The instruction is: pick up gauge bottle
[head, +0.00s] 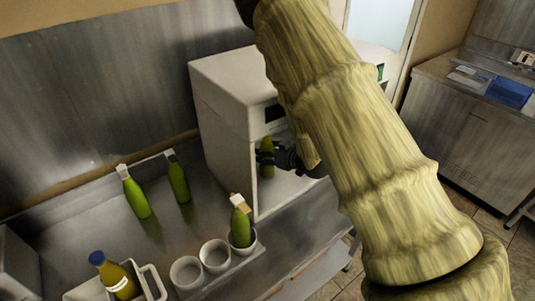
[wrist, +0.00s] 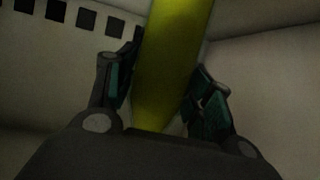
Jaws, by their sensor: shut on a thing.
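A yellow-green bottle (head: 267,169), which I take to be the gauge bottle, stands inside the open front of a white box-shaped machine (head: 222,100). My gripper (head: 268,157) reaches into that opening and is shut on this bottle. In the wrist view the bottle (wrist: 168,85) rises between the two fingers (wrist: 169,58), with a finger on each side. Its top is out of that view, and in the head view my gripper hides part of it. I cannot tell whether its base touches the machine's floor.
Two green bottles, one (head: 136,195) and another (head: 178,180), stand on the steel counter. A third bottle (head: 240,226) stands in a white cup, beside two empty cups (head: 214,254). A blue-capped yellow bottle (head: 119,279) stands in a white container. The machine's walls surround my gripper closely.

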